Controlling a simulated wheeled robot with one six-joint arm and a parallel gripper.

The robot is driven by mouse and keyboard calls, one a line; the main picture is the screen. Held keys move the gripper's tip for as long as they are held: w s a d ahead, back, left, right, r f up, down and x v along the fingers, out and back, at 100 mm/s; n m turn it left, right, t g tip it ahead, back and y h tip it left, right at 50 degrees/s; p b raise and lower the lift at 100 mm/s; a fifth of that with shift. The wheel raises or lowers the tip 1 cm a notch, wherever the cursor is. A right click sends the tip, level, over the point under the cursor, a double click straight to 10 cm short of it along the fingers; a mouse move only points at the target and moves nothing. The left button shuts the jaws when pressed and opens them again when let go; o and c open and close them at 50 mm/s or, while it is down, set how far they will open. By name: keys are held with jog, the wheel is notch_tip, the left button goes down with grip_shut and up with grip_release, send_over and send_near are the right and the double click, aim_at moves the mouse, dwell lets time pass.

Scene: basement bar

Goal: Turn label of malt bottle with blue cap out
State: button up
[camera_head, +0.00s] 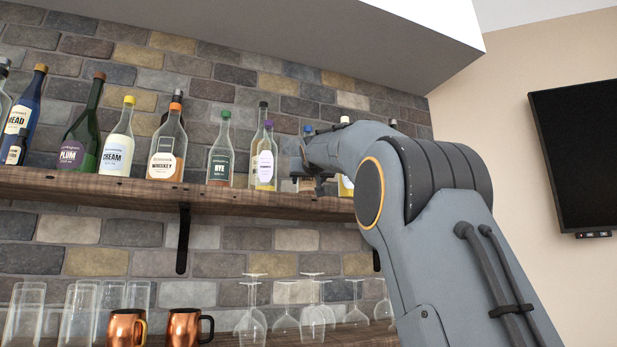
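A bottle with a blue cap (307,130) stands on the upper wooden shelf, near its right part. My arm and gripper cover most of it, and I see no readable label on it. I cannot tell which way its label faces. My gripper (312,184) is at shelf height in front of this bottle, seen from behind and the side. Its fingers are small and dark, and I cannot tell whether they are open, shut or touching the bottle.
The shelf (130,190) holds a row of bottles, including a rye bottle (220,150) and a purple-capped bottle (265,160) close left of my gripper. A pale-capped bottle (345,186) is partly hidden on the right. Glasses and copper mugs (184,328) stand below.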

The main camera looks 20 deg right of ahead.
jog(key=shift+y+p, duration=0.3)
jog(key=shift+p, duration=0.25)
jog(key=shift+d+f+n+y, duration=0.1)
jog(key=shift+f+n+y, duration=0.1)
jog(key=shift+n+y, duration=0.3)
jog(key=shift+r+y, duration=0.1)
jog(key=shift+y, duration=0.3)
jog(key=shift+f+n+t+y+b, duration=0.2)
jog(key=shift+n+t+y+b, duration=0.15)
jog(key=shift+b, duration=0.4)
jog(key=shift+n+y+b, duration=0.85)
jog(key=shift+y+b, duration=0.3)
jog(key=shift+b, duration=0.1)
jog(key=shift+w+n+y+b, duration=0.1)
jog(key=shift+n+y+b, duration=0.2)
jog(key=shift+y, duration=0.1)
jog(key=shift+r+n+y, duration=0.15)
jog(key=shift+n+y, duration=0.35)
jog(key=shift+y, duration=0.3)
